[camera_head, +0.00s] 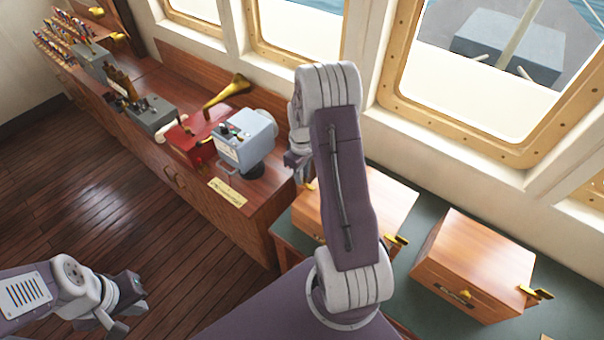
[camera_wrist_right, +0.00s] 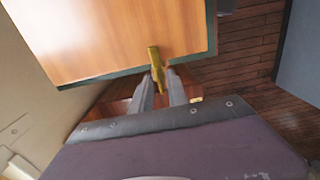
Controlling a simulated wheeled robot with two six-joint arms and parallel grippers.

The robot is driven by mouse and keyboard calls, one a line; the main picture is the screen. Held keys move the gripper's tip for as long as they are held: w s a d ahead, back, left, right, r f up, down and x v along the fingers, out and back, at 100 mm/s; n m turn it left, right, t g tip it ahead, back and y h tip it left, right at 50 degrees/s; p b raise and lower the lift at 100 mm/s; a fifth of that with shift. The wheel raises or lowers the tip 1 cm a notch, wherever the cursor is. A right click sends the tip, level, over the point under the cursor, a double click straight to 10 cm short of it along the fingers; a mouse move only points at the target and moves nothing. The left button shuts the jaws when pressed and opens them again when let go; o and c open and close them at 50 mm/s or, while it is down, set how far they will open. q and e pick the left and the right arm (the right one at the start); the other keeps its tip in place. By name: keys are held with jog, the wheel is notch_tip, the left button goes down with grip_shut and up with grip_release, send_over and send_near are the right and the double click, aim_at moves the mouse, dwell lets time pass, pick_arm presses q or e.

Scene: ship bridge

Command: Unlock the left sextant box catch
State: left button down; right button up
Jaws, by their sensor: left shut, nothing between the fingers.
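A wooden sextant box (camera_head: 396,203) stands on the green-topped desk, partly hidden behind my right arm. Its left catch, a small brass lever (camera_head: 311,185), shows just below my right gripper (camera_head: 299,168). In the right wrist view, the brass catch (camera_wrist_right: 156,66) sticks out from the box's edge (camera_wrist_right: 120,40). There the fingers of my right gripper (camera_wrist_right: 160,82) are apart and the catch lines up with the gap between them. I cannot tell whether they touch it. Another brass catch (camera_head: 397,240) is at the box's right side. My left gripper (camera_head: 132,300) is shut and empty, low over the floor.
A second wooden box (camera_head: 474,258) with brass fittings stands to the right on the green desk (camera_head: 402,275). A wooden counter at left carries a grey-blue instrument (camera_head: 245,140), a brass horn (camera_head: 228,95) and a red device (camera_head: 186,140). Windows line the wall behind.

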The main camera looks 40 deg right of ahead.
jog(key=shift+w, duration=0.1)
grip_shut()
jog(key=shift+m, duration=0.3)
jog(key=m, duration=0.3)
jog(key=shift+m, duration=0.4)
jog(key=m, duration=0.9)
jog(key=shift+m, duration=2.2)
